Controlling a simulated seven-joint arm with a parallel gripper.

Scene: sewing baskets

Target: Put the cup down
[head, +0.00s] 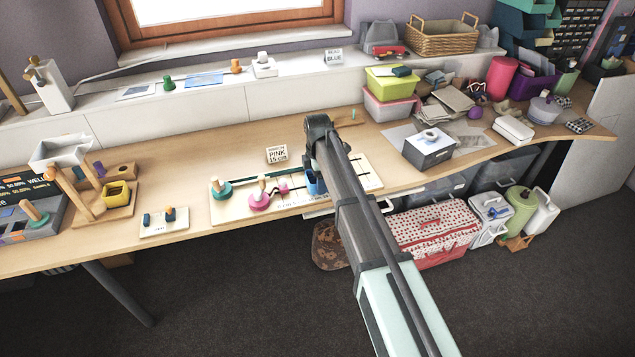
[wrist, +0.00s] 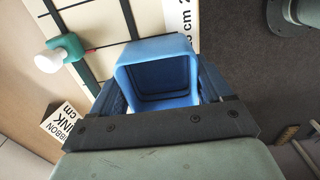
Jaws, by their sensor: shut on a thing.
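The blue cup (wrist: 157,50) is square with rounded corners, and its open mouth faces the wrist camera. My gripper (wrist: 160,88) is shut on it, with a dark finger on each side. In the head view the cup (head: 315,184) shows beside my arm, over the right part of the pale board (head: 345,187) with the printed scale. My arm hides part of the cup and the fingers there. The inside of the cup looks empty. I cannot tell whether its base touches the board.
A pink spool (head: 259,199) stands left of the cup. A "pink" ribbon card (head: 277,155) is behind the board. The table (head: 200,150) has clear room behind.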

